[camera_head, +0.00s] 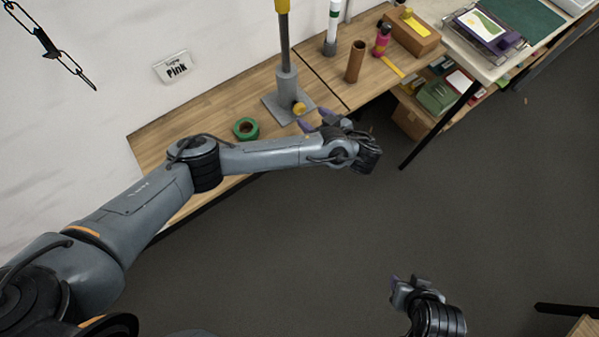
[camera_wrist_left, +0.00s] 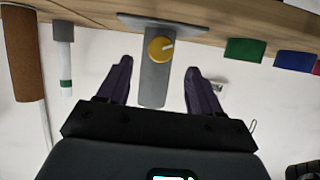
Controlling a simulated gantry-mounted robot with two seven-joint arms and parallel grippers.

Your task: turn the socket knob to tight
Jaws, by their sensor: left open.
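The socket knob (camera_head: 299,108) is a round yellow knob on the front of a grey socket (camera_head: 287,82) that stands on a grey base plate (camera_head: 272,108) and holds a grey and yellow pole. In the left wrist view the knob (camera_wrist_left: 161,49) carries a white mark pointing right and slightly up. My left gripper (camera_head: 314,120) is open, with its purple fingers just in front of the socket. In the left wrist view the left gripper (camera_wrist_left: 159,67) has one finger on each side of the knob, apart from it. My right gripper (camera_head: 404,282) is low in the head view, away from the bench; its jaw opening is unclear.
A green tape roll (camera_head: 246,128) lies left of the base plate. A brown tube (camera_head: 355,61), a white and green pole (camera_head: 332,30), a pink bottle (camera_head: 382,39) and a cardboard box (camera_head: 410,32) stand to the right on the bench. The floor in front is clear.

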